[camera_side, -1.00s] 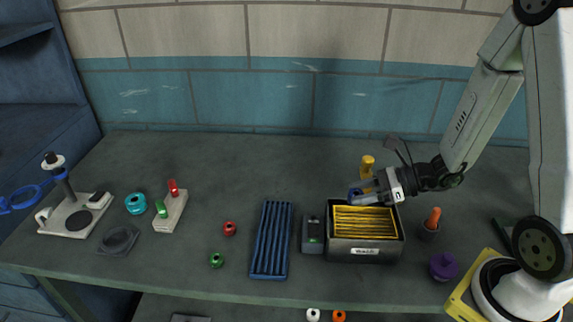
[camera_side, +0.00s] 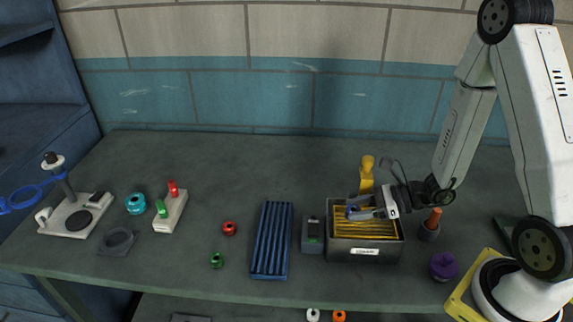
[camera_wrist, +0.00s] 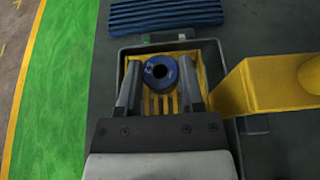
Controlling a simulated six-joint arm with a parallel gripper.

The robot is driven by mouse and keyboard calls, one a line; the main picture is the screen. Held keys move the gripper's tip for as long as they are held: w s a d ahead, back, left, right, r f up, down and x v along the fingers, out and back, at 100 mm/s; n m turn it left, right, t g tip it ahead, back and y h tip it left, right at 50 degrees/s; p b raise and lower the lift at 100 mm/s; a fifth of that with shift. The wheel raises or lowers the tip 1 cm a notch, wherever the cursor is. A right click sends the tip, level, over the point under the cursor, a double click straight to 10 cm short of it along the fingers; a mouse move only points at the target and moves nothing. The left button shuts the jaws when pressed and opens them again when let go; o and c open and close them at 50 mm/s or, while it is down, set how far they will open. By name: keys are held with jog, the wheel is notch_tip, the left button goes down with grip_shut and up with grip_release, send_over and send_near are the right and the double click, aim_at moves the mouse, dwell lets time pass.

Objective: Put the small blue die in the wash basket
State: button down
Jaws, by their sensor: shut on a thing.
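The small blue die (camera_wrist: 160,72) is a short round piece with a dark hole in its middle. My gripper (camera_side: 353,210) is shut on it, with one finger on each side in the wrist view (camera_wrist: 160,80). The wash basket (camera_side: 364,226) is yellow and slatted, and sits inside a dark grey box (camera_side: 365,251) with a white label. The die, small and partly hidden by the fingers in the side view, is over the back left part of the basket. In the wrist view, yellow slats show around and below it. I cannot tell its exact height above the slats.
A yellow upright piece (camera_side: 367,172) stands close behind the box. A small grey unit (camera_side: 312,235) and a blue ribbed tray (camera_side: 271,240) lie left of it. An orange-handled tool in a cup (camera_side: 431,224) and a purple knobbed piece (camera_side: 444,266) stand to the right.

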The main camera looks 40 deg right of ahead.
jog(key=shift+f, duration=1.3)
jog(key=shift+f, duration=0.15)
jog(key=shift+c, duration=1.1)
grip_release()
jog(key=v, duration=1.2)
